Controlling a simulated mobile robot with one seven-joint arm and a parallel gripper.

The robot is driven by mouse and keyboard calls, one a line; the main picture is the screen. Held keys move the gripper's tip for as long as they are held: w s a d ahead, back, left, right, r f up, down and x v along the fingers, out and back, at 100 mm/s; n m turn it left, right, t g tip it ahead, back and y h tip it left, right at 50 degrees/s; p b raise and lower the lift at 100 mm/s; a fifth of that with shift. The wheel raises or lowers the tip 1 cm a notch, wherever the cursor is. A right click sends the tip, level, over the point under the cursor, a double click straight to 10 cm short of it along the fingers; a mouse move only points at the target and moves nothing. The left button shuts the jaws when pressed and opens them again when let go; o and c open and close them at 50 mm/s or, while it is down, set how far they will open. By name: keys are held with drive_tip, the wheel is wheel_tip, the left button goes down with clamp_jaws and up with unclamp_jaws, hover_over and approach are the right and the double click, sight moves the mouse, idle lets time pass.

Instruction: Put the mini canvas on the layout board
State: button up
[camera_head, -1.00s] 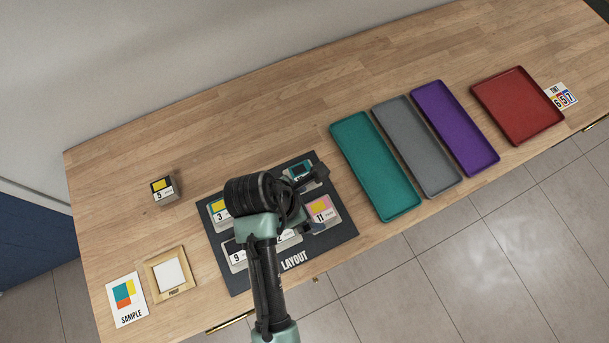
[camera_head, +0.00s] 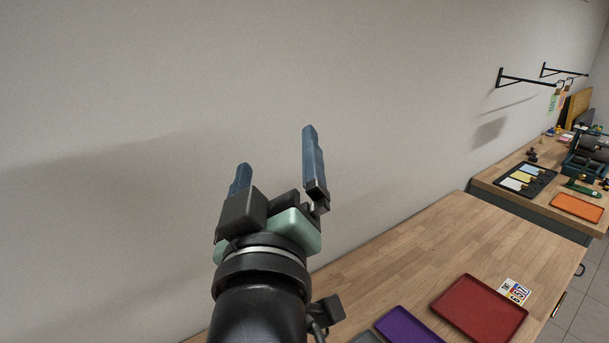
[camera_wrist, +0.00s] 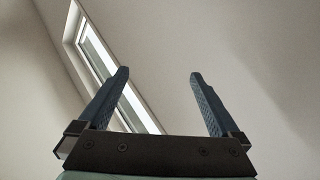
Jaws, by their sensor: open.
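My gripper (camera_head: 275,155) is raised in front of the bare wall, its two blue fingers spread apart with nothing between them. In the wrist view my gripper (camera_wrist: 158,90) is also open and empty, facing the upper wall and a slanted window. The layout board is out of view in both current frames. I see no mini canvas in either current frame.
A wooden bench (camera_head: 440,240) runs along the wall, with a red tray (camera_head: 478,308), a purple tray (camera_head: 408,326) and a number card (camera_head: 515,291) on it. A second bench (camera_head: 500,180) at the right holds a dark tray (camera_head: 524,179) and an orange tray (camera_head: 577,207). Wall brackets (camera_head: 525,80) stick out above.

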drive_tip(key=s+d+r+m+t, duration=0.1)
drive_tip(key=s+r+m+t, duration=0.2)
drive_tip(key=r, duration=0.6)
drive_tip(key=s+d+r+m+t, duration=0.2)
drive_tip(key=s+r+m+t, duration=0.1)
drive_tip(key=s+r, duration=0.5)
drive_tip(key=shift+s+r+m+t, duration=0.15)
drive_tip(key=shift+r+m+t, duration=0.25)
drive_tip(key=shift+r+t, duration=0.2)
drive_tip(key=shift+d, duration=0.1)
drive_tip(key=shift+f+b, duration=0.85)
drive_tip(key=shift+f, duration=0.1)
